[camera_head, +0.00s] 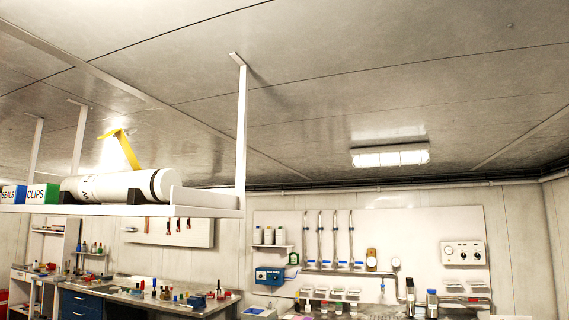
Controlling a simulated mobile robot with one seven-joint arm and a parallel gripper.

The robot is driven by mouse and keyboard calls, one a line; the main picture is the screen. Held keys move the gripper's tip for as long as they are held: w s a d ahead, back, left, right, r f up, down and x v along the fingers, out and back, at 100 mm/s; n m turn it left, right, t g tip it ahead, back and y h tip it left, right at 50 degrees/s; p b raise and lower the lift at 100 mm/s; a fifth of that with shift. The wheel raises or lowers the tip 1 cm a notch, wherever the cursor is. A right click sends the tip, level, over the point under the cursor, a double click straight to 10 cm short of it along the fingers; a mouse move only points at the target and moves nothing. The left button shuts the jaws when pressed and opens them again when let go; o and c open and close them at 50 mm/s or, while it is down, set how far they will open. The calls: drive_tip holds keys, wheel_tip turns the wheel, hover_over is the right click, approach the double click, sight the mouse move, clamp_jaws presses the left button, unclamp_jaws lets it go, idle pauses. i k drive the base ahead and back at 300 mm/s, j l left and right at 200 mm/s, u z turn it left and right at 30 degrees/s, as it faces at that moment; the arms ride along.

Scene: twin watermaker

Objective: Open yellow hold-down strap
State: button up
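The yellow hold-down strap (127,152) is at the left, above a white cylinder (105,187) that lies on a hanging shelf (120,211). The strap stands up at a slant, its lower end near the right part of the cylinder and its bent upper end toward the upper left. Most of it is clear of the cylinder's top. Its lower attachment is too small to make out. The cylinder rests on dark cradles. My gripper is not in view.
A green CLIPS box (41,194) and a blue SEALS box (13,194) stand left of the cylinder. A white post (242,140) holds the shelf's right end from the ceiling. Cluttered benches and a wall panel (365,235) lie beyond and below.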

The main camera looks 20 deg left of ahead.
sight(119, 134)
drive_tip(key=i+u, duration=0.25)
drive_tip(key=u, duration=0.25)
drive_tip(key=i+l+u, duration=0.2)
drive_tip(key=u, duration=0.3)
drive_tip(key=i+l+u, duration=0.15)
drive_tip(key=u, duration=0.35)
drive_tip(key=i+l+u, duration=0.15)
drive_tip(key=u, duration=0.25)
drive_tip(key=i+l+u, duration=0.15)
drive_tip(key=l+u, duration=0.65)
drive_tip(key=i+j, duration=0.05)
